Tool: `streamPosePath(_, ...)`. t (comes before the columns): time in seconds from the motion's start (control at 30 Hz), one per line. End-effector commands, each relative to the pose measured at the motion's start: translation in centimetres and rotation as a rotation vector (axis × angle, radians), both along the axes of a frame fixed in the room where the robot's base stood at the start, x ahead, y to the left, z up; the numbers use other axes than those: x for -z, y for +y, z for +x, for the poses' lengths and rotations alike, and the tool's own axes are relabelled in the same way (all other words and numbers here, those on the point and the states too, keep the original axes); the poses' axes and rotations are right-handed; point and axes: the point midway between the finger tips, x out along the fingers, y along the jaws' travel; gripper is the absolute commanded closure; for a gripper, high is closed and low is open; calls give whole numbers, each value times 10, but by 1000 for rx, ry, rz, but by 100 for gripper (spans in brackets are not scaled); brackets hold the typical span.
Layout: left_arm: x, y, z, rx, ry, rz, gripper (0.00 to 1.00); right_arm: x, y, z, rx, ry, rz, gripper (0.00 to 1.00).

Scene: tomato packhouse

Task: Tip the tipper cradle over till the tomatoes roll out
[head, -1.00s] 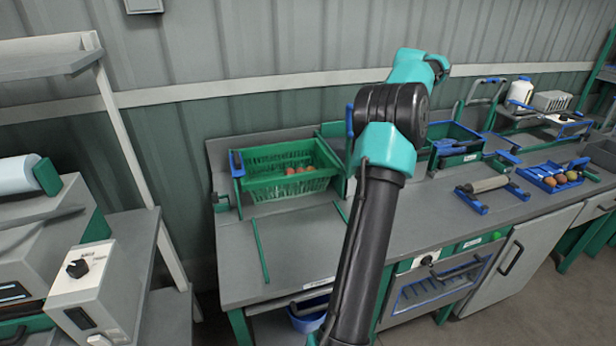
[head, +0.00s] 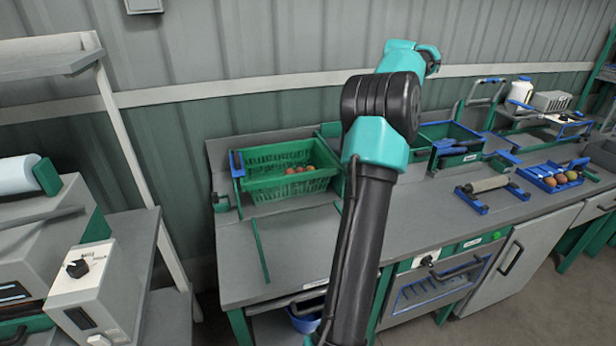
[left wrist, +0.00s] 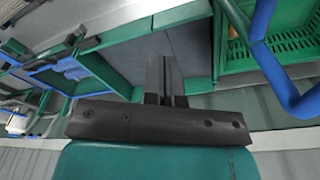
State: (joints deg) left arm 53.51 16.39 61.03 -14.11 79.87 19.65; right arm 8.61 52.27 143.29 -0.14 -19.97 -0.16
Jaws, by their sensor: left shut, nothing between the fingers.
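The tipper cradle (head: 262,190) is a green slatted basket on the bench at the left, level, with several red-orange tomatoes (head: 300,170) inside. A blue bar (head: 237,164) shows at its left side. In the left wrist view, green slats (left wrist: 285,50) and a bent blue bar (left wrist: 264,45) show at the right. My left gripper (left wrist: 165,65) is shut and empty there, apart from the blue bar and left of it in the picture. In the head view its fingers cannot be made out; my arm hides the area right of the cradle. My right gripper is not in view.
A green bin with blue edges (head: 455,160) stands right of my arm. Further right are a roller on blue stands (head: 485,184) and a blue tray (head: 548,182) of coloured fruit. The bench (head: 300,235) in front of the cradle is mostly clear, with thin green strips.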

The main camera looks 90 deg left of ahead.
Motion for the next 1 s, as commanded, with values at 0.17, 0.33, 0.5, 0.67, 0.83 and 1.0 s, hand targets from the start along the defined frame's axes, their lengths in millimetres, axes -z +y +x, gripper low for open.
streamPosePath(0.17, -5, -2, -8, -1, 0, 1, 100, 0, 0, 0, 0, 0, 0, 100)
streamPosePath(0.33, -9, -3, -14, -2, -1, 1, 100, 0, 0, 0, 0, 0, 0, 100)
streamPosePath(0.5, -13, -5, -20, -2, -1, 1, 100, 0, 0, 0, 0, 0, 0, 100)
streamPosePath(0.67, -17, -7, -26, -1, -1, 1, 100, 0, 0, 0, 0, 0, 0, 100)
streamPosePath(0.83, -21, -8, -33, -1, -1, 1, 100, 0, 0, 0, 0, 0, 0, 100)
streamPosePath(1.0, -25, -10, -40, -2, -1, 1, 100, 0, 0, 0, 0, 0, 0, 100)
